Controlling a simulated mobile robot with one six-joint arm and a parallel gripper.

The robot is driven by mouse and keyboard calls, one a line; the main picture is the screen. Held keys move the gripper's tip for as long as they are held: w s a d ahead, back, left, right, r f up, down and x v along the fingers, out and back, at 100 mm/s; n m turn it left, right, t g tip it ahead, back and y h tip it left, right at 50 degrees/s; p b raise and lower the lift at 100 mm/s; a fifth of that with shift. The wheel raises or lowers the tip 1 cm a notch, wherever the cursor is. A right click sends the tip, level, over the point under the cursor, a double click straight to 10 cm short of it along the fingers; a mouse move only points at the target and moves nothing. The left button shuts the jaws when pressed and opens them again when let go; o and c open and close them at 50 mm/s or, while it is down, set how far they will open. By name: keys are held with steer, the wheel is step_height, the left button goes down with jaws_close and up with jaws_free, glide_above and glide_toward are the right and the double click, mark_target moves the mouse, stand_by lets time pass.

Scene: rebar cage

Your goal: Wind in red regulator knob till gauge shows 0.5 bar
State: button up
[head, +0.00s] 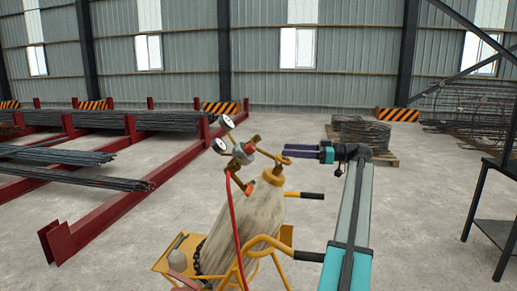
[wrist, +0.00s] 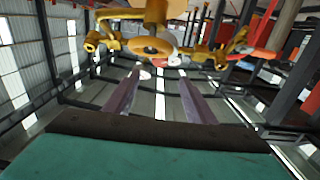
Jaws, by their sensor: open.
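The brass regulator (head: 240,156) sits on the neck of a beige gas cylinder (head: 257,215). A small red part (head: 250,149) on it looks like the regulator knob. Two round gauges (head: 226,122) stick out to its upper left; their needles are too small to read. My gripper (head: 287,152) is open and empty, to the right of the regulator, with its fingers pointing left toward it. In the wrist view the two fingers (wrist: 157,88) are apart, with brass fittings (wrist: 150,15) above and beyond them. I cannot pick out the knob clearly there.
The cylinder stands on a yellow trolley (head: 262,243) with black handle grips. A red hose (head: 236,230) hangs down from the regulator. Open floor lies between.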

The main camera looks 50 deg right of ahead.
mark_target(254, 148)
steer(key=p+x, duration=0.3)
steer(key=x, duration=0.9)
steer(key=shift+w+a, duration=0.1)
steer(key=shift+w, duration=0.2)
steer(key=c, duration=1)
steer(key=shift+c, duration=0.2)
